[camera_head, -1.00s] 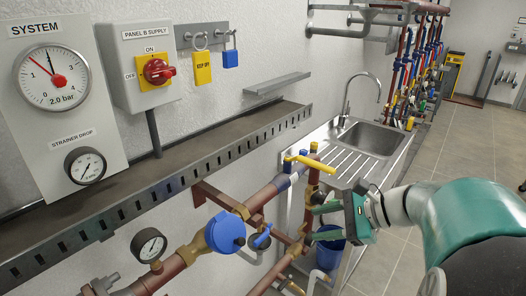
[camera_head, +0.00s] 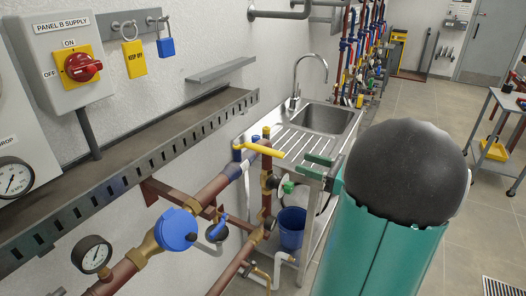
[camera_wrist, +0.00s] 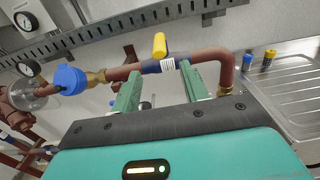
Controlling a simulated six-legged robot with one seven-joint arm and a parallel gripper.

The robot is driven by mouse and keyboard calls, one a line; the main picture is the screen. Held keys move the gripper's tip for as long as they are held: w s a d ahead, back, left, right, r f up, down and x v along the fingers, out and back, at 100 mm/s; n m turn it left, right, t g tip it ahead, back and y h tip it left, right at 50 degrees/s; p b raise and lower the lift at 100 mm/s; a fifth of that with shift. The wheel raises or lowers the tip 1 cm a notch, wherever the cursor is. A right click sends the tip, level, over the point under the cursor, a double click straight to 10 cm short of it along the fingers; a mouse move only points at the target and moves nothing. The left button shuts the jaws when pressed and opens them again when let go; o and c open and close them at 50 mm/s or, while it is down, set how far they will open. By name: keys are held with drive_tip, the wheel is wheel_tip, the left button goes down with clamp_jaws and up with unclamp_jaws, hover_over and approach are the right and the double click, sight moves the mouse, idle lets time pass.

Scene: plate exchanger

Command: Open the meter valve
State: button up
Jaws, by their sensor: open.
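A lever valve with a yellow handle (camera_head: 265,151) sits on the copper pipe, to the right of a meter with a blue lid (camera_head: 177,230). No label names it as the meter valve. My gripper (camera_head: 312,166) is open and empty, just right of the yellow handle in the head view. In the wrist view the yellow handle (camera_wrist: 160,45) shows almost end-on, beyond and between the two green fingers of my gripper (camera_wrist: 160,70). The fingers appear apart from the handle. The blue lid (camera_wrist: 69,79) is left of the fingers. My arm hides part of the sink's side.
A slotted metal tray (camera_head: 130,168) runs along the wall above the pipes. A steel sink (camera_head: 325,118) stands behind the valve, with a blue bucket (camera_head: 291,228) below. A trolley (camera_head: 500,130) stands right. Open floor (camera_head: 440,270) lies to the right.

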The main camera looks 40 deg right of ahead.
sight(268, 152)
drive_tip(key=x, duration=1.2)
drive_tip(key=shift+w+a, duration=0.2)
drive_tip(key=shift+w, duration=0.1)
clamp_jaws()
